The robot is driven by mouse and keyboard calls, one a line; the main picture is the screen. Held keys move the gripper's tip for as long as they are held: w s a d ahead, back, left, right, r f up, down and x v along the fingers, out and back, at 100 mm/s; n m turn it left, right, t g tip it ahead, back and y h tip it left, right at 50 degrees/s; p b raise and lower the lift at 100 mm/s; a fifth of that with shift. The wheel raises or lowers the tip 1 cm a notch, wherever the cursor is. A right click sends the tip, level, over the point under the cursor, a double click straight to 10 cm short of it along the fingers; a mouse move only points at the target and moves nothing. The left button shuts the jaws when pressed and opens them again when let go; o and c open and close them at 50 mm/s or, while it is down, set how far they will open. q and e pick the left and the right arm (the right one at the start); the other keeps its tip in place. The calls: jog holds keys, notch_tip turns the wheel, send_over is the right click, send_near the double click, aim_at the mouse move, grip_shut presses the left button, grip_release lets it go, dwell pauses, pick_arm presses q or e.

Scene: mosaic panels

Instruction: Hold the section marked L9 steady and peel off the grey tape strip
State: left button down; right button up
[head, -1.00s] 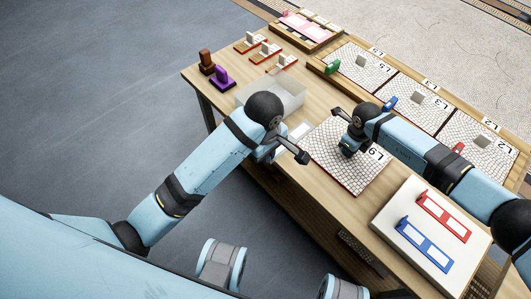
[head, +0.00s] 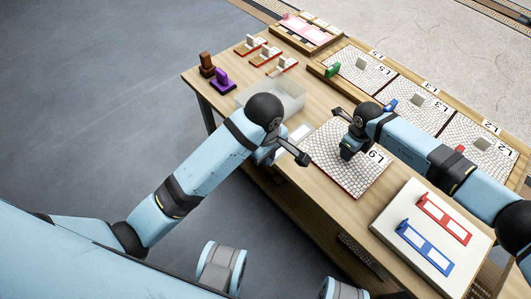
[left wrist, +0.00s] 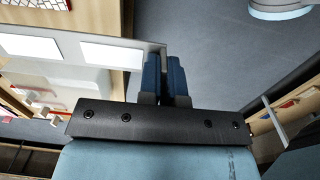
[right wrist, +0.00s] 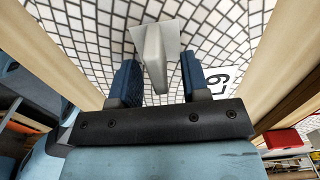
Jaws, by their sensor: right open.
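The section marked L9 (head: 340,178) is a white mosaic panel with a red edge, lying flat near the table's front edge. No grey tape shows on its visible surface. My right gripper (head: 348,152) is over it. In the right wrist view its open fingers (right wrist: 156,82) stand either side of a pale grey grip block (right wrist: 153,50) on the mosaic, with gaps beside it. My left gripper (head: 303,157) is left of the panel, at the table edge. Its fingers (left wrist: 165,58) are nearly together at the end of a grey strip (left wrist: 148,45), apparently the tape.
A translucent bin (head: 290,93) stands behind my left gripper. Sections L5, L3 and L2 lie in a row behind, with a green piece (head: 332,69) near L5. A white board (head: 400,215) with red and blue frames is at the right. Brown and purple stamps stand at the far left.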

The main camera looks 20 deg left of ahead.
notch_tip(320, 180, up, 11)
dwell(0.3)
